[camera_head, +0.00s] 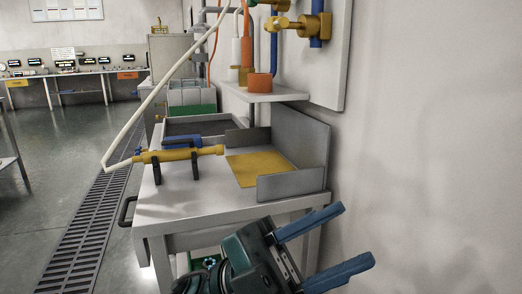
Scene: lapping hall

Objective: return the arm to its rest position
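My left gripper (356,234) shows at the bottom of the head view, in front of the cart's near right side. Its two blue fingers point right and stand well apart, with nothing between them, so it is open and empty. Part of my dark green arm shows behind the fingers, cut off by the lower edge. My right gripper is not in view.
A grey cart (215,205) stands ahead, carrying a yellow tool (180,154) on black holders and a yellow pad (257,168). A pale hose (150,100) runs up from the tool. A wall (440,150) closes the right side. Open floor lies left.

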